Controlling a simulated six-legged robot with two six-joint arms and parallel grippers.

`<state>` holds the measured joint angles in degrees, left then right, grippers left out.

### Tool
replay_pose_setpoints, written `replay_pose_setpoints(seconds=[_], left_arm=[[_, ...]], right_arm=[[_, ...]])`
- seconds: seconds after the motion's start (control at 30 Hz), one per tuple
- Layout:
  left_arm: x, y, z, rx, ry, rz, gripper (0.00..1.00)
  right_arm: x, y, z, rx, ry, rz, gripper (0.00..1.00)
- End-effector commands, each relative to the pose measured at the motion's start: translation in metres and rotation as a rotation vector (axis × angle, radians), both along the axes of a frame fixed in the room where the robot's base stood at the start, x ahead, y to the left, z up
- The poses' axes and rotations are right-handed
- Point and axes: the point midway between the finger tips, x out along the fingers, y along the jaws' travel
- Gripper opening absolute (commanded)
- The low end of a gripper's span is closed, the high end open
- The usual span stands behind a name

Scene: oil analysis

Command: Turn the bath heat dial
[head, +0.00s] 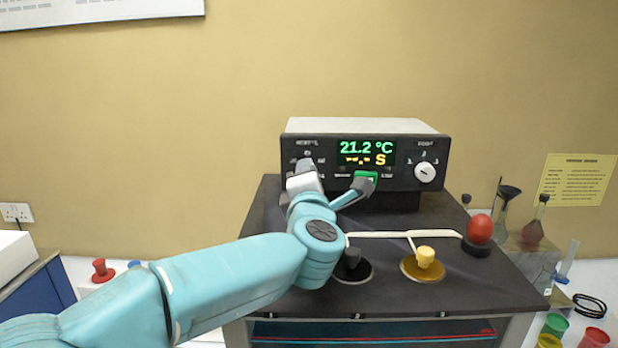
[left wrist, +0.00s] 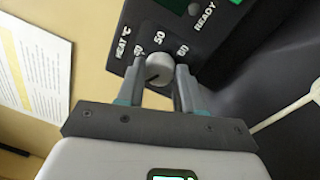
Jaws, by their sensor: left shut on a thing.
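The heat dial (left wrist: 157,64) is a round light-grey knob on the black front panel of the bath unit. In the left wrist view it sits between the two fingers of my left gripper (left wrist: 160,82), which is shut on it. The scale around it shows HEAT °C, 50 and 60, with another mark partly covered. The unit's display (head: 367,152) reads 21.2 °C, with dashes and S in yellow below. My right gripper is not in view.
A second white knob (head: 425,173) is on the panel's right. The dark bench top (head: 450,285) holds a black-knobbed lid (head: 352,262), a yellow-knobbed lid (head: 424,258) and a red ball-shaped top (head: 480,229). Flasks (head: 533,230) stand at the right.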

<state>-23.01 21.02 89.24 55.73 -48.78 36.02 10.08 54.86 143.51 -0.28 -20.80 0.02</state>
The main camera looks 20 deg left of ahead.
Motion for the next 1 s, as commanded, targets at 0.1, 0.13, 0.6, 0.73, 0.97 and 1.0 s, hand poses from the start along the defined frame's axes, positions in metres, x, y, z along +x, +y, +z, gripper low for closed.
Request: replay_pose_setpoints(seconds=[0.1,0.13,0.6,0.73,0.97,1.0], left_arm=[[-0.0002,0.0022,0.0012,0.022,0.004,0.005,0.06],[-0.0001,0.0023,0.0011,0.024,0.005,0.005,0.06],[-0.0002,0.0025,0.0018,0.035,0.006,0.006,0.06],[-0.0001,0.0020,0.0015,0.034,0.007,0.005,0.62],[-0.0005,0.0007,0.0007,0.034,0.008,0.002,0.62],[-0.0017,0.0002,0.0002,0.034,0.008,0.001,0.62]], right_arm=[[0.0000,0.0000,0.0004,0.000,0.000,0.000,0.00],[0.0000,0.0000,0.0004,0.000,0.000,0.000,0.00],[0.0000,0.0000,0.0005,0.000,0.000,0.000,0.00],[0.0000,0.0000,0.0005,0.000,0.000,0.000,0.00],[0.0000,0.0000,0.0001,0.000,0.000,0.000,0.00],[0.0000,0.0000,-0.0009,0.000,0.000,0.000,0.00]])
